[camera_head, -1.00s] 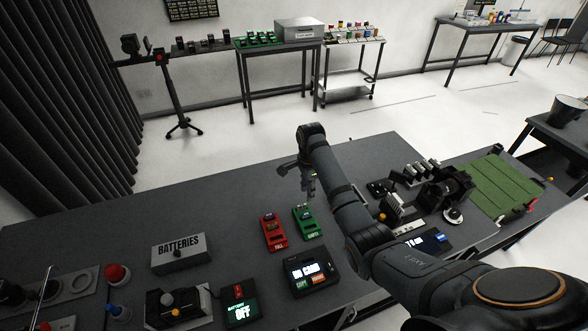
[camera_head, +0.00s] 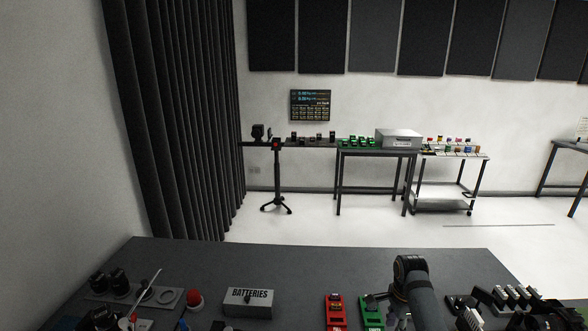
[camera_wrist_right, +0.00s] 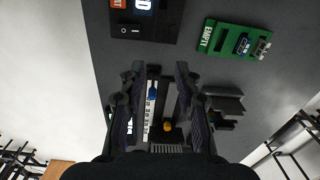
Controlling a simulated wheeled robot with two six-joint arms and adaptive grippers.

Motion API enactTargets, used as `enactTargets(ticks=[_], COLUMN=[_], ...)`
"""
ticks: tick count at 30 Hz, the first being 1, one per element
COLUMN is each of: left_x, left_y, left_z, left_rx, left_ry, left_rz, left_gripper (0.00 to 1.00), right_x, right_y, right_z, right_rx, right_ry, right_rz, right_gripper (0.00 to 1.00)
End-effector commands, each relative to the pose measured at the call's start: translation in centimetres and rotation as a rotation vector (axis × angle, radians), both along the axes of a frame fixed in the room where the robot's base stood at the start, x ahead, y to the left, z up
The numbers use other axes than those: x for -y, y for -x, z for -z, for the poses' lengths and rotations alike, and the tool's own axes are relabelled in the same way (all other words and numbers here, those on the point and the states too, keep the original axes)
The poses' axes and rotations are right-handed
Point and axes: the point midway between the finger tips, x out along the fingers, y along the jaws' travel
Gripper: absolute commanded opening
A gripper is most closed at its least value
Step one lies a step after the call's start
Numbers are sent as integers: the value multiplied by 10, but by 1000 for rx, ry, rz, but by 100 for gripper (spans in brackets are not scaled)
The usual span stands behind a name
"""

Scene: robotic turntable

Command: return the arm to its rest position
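My right arm comes in at the bottom right of the head view, its dark rounded joint (camera_head: 410,266) above the grey bench (camera_head: 300,262). Its gripper is only partly seen there, beside the green tray (camera_head: 372,312). In the right wrist view the two fingers of my right gripper (camera_wrist_right: 160,72) stand apart with nothing gripped between them. The bench and a white strip (camera_wrist_right: 150,110) show below the gap. The green tray marked EMPTY (camera_wrist_right: 232,40) lies to the right of the fingers, clear of them. My left gripper is in neither view.
On the bench stand a red tray (camera_head: 335,310), a BATTERIES block (camera_head: 248,301), a red button (camera_head: 194,298) and dark parts (camera_head: 512,296) at the right. A black device (camera_wrist_right: 145,22) lies ahead of the fingers. The bench's back middle is bare.

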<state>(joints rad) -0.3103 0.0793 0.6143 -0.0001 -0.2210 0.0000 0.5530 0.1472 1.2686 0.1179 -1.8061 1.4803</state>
Motion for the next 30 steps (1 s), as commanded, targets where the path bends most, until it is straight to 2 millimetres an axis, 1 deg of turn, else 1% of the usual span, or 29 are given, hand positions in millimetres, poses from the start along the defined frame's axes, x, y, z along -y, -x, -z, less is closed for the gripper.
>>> enactTargets(ticks=[1, 2, 3, 5, 8, 11, 16, 20, 24, 30], left_x=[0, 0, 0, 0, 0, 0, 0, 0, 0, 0], left_y=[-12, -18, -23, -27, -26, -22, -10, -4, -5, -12], left_z=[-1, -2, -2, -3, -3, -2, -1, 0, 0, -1], left_rx=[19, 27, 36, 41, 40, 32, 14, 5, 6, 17], left_ry=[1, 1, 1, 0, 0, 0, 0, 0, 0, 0], left_rz=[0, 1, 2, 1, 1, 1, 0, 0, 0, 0], left_gripper=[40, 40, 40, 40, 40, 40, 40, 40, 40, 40], right_x=[-1, -1, -2, -3, -5, -8, -15, -22, -28, -35], right_y=[6, 9, 14, 22, 39, 60, 107, 146, 183, 225], right_z=[5, 8, 11, 17, 27, 37, 48, 47, 38, 19], right_rx=[5, 8, 13, 22, 38, 57, 91, 115, 134, 154], right_ry=[5, 8, 14, 21, 40, 63, 112, 158, 207, 267], right_rz=[-35, -59, -95, -151, -266, -406, -688, -915, -1132, -1379], right_gripper=[33, 33, 33, 33, 33, 33, 33, 33, 33, 33])
